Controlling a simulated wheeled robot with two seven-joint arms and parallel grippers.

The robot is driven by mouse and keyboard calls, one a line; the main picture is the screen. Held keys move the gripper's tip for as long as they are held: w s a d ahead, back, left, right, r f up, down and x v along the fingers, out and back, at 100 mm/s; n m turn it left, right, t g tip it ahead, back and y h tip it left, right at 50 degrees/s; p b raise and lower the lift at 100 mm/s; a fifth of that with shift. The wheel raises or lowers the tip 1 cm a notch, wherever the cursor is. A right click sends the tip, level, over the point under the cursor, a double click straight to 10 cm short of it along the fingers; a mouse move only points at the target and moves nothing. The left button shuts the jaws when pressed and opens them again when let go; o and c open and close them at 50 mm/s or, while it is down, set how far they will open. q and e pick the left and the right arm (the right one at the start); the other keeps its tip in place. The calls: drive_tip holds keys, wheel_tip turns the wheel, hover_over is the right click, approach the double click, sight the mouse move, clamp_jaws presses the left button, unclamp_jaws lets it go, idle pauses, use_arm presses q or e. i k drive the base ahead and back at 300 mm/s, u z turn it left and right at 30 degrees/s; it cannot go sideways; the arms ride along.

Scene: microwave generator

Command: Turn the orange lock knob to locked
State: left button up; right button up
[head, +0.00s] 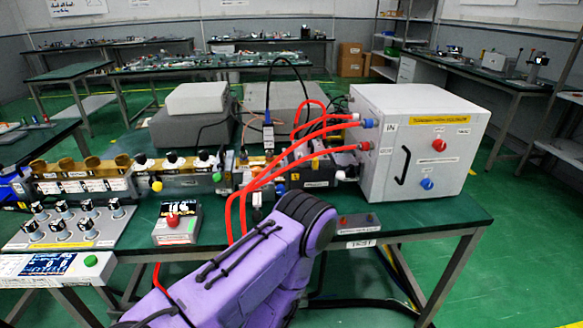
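I cannot pick out an orange lock knob for certain. The white cabinet (385,165) at the right end of the bench has a red knob (439,145) and a blue knob (427,184) on its front, beside a black handle (403,165). A small box (176,222) with a red button or cover stands on the front left of the bench. A purple arm of mine crosses the front middle and hides part of the bench. Neither gripper shows.
The green bench top (458,212) carries a row of brass and grey waveguide parts (85,186). Red hoses (262,180) loop to the cabinet. A knob panel (70,226) and a display box (60,268) with a green button sit at front left.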

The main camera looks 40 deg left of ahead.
sight(256, 170)
drive_tip(key=k, duration=0.35)
drive_tip(key=u, duration=0.9)
